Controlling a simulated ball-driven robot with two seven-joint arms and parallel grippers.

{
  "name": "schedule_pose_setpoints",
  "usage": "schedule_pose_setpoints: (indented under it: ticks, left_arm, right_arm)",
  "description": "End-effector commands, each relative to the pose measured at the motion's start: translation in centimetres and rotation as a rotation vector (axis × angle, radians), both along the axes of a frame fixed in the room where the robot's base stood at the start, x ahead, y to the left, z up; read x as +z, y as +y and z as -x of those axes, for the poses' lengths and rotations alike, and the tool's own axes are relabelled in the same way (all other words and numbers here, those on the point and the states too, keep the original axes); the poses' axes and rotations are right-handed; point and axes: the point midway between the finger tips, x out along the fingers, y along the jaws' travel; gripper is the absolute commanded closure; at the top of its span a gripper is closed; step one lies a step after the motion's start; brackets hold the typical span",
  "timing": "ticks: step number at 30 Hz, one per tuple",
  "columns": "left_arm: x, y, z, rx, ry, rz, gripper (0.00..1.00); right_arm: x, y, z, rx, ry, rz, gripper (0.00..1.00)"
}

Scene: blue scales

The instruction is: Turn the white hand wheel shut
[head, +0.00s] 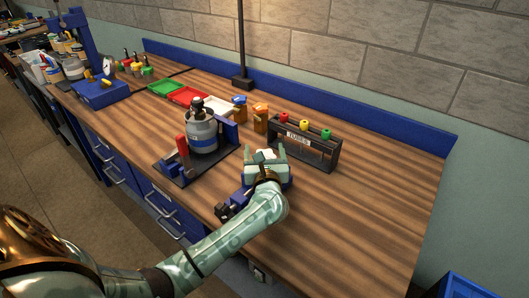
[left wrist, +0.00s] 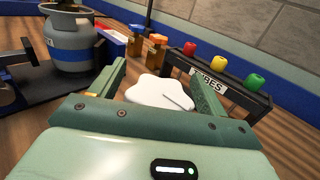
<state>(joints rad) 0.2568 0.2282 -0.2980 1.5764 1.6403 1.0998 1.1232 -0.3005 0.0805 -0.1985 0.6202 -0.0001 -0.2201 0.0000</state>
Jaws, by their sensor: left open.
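The white hand wheel (left wrist: 160,92) shows in the left wrist view as a flat, lobed white shape between the fingers. My left gripper (left wrist: 158,80) is open, one finger on each side of the wheel. Its palm hides the wheel's near part, and I cannot tell whether the fingers touch it. In the head view my left gripper (head: 264,154) is over the front of the bench and largely covers the wheel. Blue parts show just under and beside the gripper there. My right gripper is in neither view.
A black rack labelled TUBES (head: 304,150) with red, yellow and green knobs stands just behind and right. A grey canister (head: 203,136) on a dark base with a red lever (head: 183,150) stands left. Orange containers (head: 260,118) are behind. The right of the wooden bench (head: 375,205) is clear.

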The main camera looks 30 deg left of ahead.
Motion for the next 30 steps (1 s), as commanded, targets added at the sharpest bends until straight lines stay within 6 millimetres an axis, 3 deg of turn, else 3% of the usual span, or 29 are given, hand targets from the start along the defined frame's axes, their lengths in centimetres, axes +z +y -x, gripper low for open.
schedule_pose_setpoints:
  ticks: [4, 9, 20, 30]
  left_arm:
    - [0.00, 0.00, 0.02, 0.000, 0.000, 0.000, 0.25]
    - [0.00, -0.02, 0.03, 0.000, 0.000, 0.000, 0.69]
    - [-0.01, -0.08, 0.05, -0.039, 0.000, 0.000, 0.69]
    - [-0.01, -0.35, -0.13, -0.261, 0.002, -0.005, 0.69]
  right_arm:
    - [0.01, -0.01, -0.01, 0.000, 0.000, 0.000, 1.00]
    - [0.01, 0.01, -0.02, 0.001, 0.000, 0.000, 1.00]
    - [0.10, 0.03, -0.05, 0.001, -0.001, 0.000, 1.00]
    - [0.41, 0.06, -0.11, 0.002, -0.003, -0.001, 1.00]
